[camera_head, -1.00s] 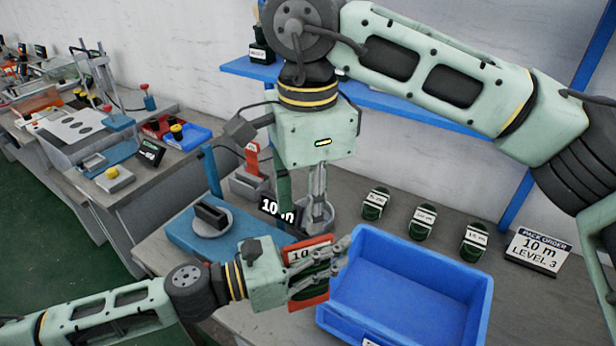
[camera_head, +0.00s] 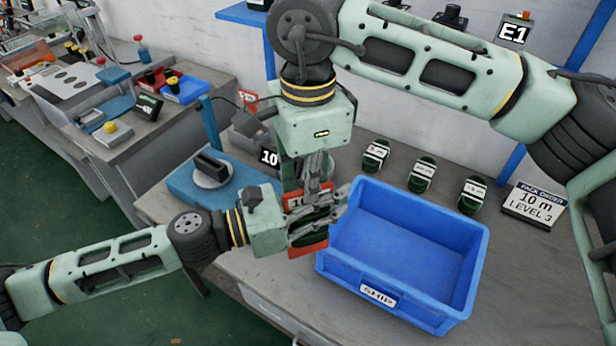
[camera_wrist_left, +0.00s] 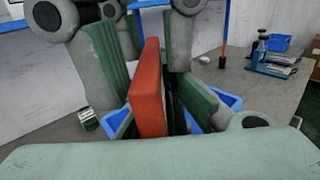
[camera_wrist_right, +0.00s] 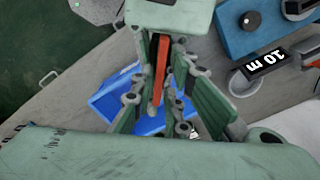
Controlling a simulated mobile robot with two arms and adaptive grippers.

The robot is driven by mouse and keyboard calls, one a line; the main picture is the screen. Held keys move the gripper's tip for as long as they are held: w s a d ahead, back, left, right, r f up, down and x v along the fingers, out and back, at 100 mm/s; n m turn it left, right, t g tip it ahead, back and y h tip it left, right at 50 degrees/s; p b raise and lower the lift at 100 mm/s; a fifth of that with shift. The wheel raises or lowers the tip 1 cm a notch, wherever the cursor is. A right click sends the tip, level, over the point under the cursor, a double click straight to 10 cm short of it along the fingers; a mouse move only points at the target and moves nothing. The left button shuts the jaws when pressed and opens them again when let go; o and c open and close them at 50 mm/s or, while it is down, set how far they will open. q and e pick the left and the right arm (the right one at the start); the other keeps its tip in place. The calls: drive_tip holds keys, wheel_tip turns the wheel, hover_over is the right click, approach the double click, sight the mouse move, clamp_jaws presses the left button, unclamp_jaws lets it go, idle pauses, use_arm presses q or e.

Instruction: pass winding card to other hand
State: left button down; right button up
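The winding card (camera_head: 308,249) is an orange-red card wound with green cable, held upright in the air beside the blue bin. My left gripper (camera_head: 337,208) is shut on it from the left. My right gripper (camera_head: 312,192) reaches down from above, with its fingers on both sides of the card's upper part. In the left wrist view, the card's edge (camera_wrist_left: 148,95) stands between the right fingers, with apparent gaps. The right wrist view also shows the card (camera_wrist_right: 161,68) between spread fingers. Contact at the right fingertips is partly hidden.
The blue bin (camera_head: 340,280) stands close to the right of the card. Several green wound coils (camera_head: 422,174) and a pack order sign (camera_head: 533,205) lie behind it. A blue fixture (camera_head: 185,190) is at left. The front table right of the bin is bare.

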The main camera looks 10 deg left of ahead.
use_arm(q)
drive_tip(key=shift+r, duration=0.1)
drive_tip(key=c, duration=2.4)
unclamp_jaws()
drive_tip(key=shift+c, duration=0.2)
drive_tip(key=o, duration=0.6)
